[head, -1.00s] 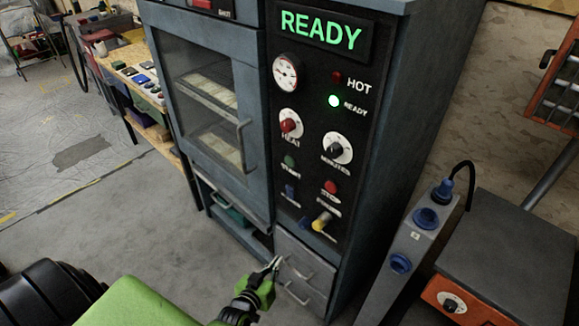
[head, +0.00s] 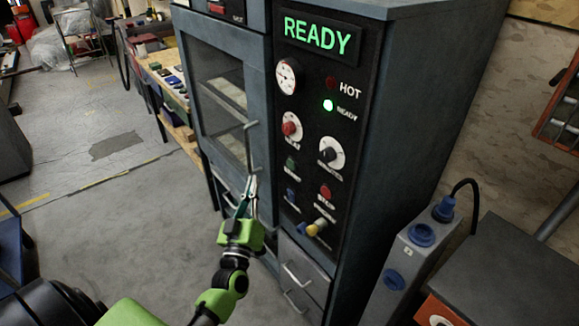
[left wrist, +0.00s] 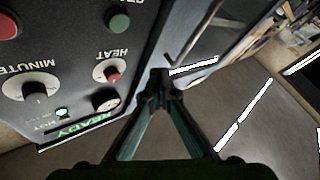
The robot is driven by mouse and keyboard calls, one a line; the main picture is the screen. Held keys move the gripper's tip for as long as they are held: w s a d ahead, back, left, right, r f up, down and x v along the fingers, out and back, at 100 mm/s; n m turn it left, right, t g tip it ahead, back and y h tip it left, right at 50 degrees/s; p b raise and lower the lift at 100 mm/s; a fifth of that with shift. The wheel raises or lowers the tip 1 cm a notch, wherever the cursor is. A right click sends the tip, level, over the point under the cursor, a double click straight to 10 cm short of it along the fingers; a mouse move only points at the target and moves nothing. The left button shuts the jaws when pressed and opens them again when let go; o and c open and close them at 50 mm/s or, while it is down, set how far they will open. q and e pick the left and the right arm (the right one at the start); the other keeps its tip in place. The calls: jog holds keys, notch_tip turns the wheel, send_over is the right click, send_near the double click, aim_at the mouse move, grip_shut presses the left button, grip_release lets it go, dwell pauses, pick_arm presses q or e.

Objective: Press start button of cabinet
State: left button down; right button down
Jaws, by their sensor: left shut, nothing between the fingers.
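The grey cabinet (head: 420,110) stands upright with a lit green READY display (head: 317,35) above its black control panel. The green start button (head: 291,163) is on the panel's left side, below the red heat knob (head: 290,128). In the left wrist view the panel appears upside down, with the green button (left wrist: 119,20) at the top. My left gripper (head: 250,182) is shut and empty in front of the cabinet door's lower edge, left of the start button in the head view. Its fingertips also show in the left wrist view (left wrist: 160,78), apart from the button. My right gripper is out of view.
The red stop button (head: 325,191) and minutes knob (head: 331,153) are right of the start button. The door handle (head: 250,145) sticks out just above my fingertips in the head view. A grey socket post (head: 405,260) stands at right; open floor lies left.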

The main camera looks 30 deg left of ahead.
aim_at(291, 164)
pick_arm(q)
jog(key=w+d+b, duration=0.2)
jog(key=w+d, duration=0.1)
jog(key=w, duration=0.5)
jog(key=shift+d, duration=0.2)
jog(key=shift+w, duration=0.1)
dwell(1.3)
jog(key=shift+w, duration=0.1)
jog(key=shift+w+d, duration=0.2)
jog(key=shift+w, duration=0.1)
